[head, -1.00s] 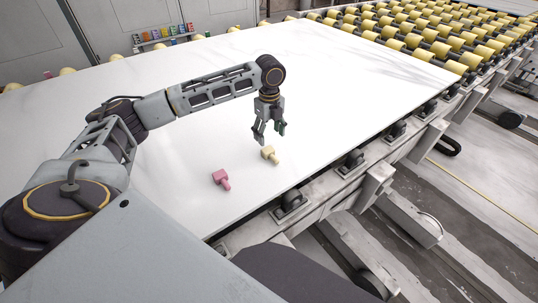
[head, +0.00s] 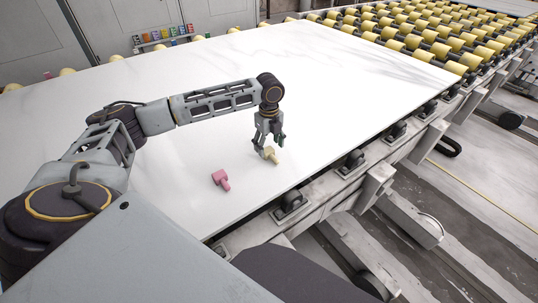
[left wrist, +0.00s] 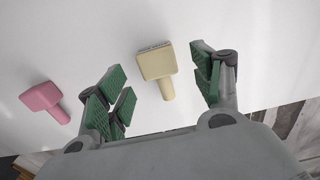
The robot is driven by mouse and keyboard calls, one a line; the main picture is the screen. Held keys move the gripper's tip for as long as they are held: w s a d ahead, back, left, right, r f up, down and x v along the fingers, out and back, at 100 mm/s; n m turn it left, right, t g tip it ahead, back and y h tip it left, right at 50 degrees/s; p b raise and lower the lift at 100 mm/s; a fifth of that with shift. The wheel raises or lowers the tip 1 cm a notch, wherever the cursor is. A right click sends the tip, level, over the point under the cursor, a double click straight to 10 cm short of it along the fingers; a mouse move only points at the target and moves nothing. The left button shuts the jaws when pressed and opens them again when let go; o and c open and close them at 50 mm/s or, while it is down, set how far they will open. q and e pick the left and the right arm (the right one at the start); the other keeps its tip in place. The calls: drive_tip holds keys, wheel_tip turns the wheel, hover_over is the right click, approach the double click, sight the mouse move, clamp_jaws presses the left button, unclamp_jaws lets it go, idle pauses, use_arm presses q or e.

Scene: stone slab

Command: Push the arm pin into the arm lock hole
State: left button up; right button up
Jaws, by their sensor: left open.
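A cream-yellow piece (head: 272,156), with a square head and a short round stem, lies on the white slab (head: 190,215). It also shows in the left wrist view (left wrist: 157,63). A similar pink piece (head: 221,180) lies apart from it, to the left, and also shows in the left wrist view (left wrist: 46,98). I cannot tell which is the arm pin, and no lock hole is visible. My left gripper (head: 267,149) is open and low over the cream piece, which sits between its green-padded fingers with no clear contact. My right gripper is not in view.
Yellow rollers (head: 420,45) line the back right. The slab's front right edge runs beside the conveyor frame (head: 320,195) with dark wheels. Small coloured items (head: 165,36) stand on a shelf at the back left. The slab is otherwise clear.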

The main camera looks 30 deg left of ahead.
sight(269, 150)
use_arm(q)
drive_tip(key=shift+s+f, duration=0.1)
drive_tip(key=shift+f, duration=1.65)
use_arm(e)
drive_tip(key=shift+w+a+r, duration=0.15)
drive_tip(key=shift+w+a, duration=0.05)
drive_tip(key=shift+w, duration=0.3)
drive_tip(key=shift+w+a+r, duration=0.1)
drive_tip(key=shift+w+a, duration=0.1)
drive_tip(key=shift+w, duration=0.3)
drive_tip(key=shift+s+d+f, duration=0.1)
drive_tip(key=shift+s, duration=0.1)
use_arm(q)
drive_tip(key=c, duration=1.2)
drive_tip(key=shift+c, duration=0.2)
